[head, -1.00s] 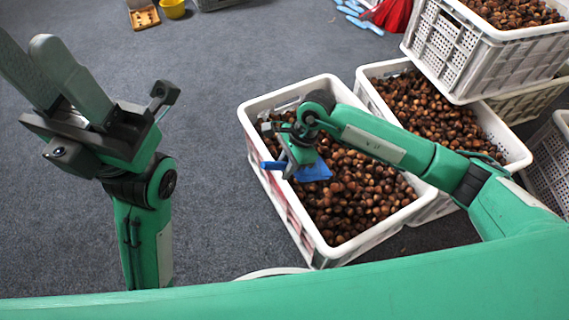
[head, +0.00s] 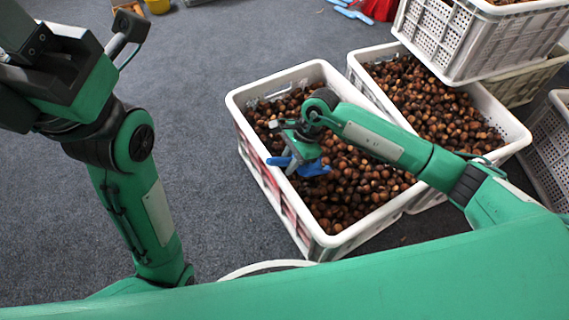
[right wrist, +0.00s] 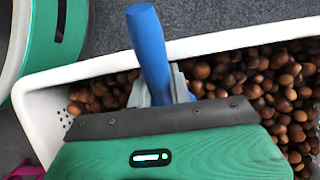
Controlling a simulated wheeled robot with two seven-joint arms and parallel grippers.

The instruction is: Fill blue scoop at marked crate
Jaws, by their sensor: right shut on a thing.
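The blue scoop (head: 313,168) is at the near crate of chestnuts; its blue handle (right wrist: 150,50) rises between my fingers in the right wrist view. My right gripper (head: 290,158) is shut on the scoop, over the left part of the crate. The near white crate (head: 375,219) has red marking on its left wall and is full of brown chestnuts (head: 350,190). How much the scoop holds is hidden. My left gripper (head: 20,30) is at the top left corner, away from the crates, with its fingertips cut off by the frame.
A second white crate (head: 517,140) of chestnuts stands right beside the near one. A stacked crate (head: 430,38) is behind it, and another crate (head: 545,145) is at the right edge. Blue tools (head: 352,13) and a red bag (head: 382,8) lie behind.

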